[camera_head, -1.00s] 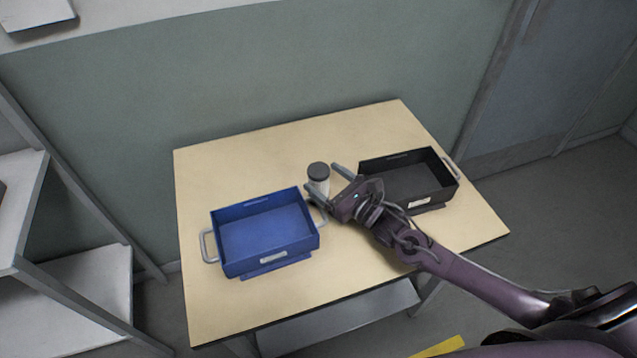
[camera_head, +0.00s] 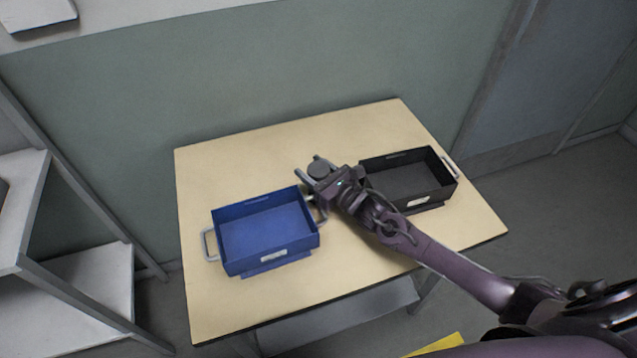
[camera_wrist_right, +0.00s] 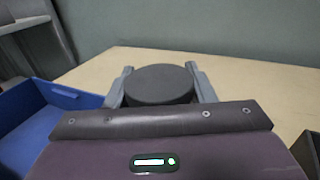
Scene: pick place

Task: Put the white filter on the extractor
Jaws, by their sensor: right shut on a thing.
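A small cylinder with a dark round lid (camera_head: 320,170) stands on the table between the two trays; its pale body shows in the earlier head view and is now mostly hidden. My right gripper (camera_head: 310,166) is shut on this lidded cylinder, with one finger on each side. In the right wrist view, the dark lid (camera_wrist_right: 160,84) sits between the two grey fingers. I cannot tell whether it touches the table. No extractor is recognisable, and nothing else looks like a white filter. My left gripper is not in view.
A blue tray (camera_head: 268,258) with grey handles stands at the left of the table. A black tray (camera_head: 438,196) stands at the right, close to my right gripper. The table (camera_head: 220,165) is clear at the back and front. A grey shelf (camera_head: 95,275) stands at far left.

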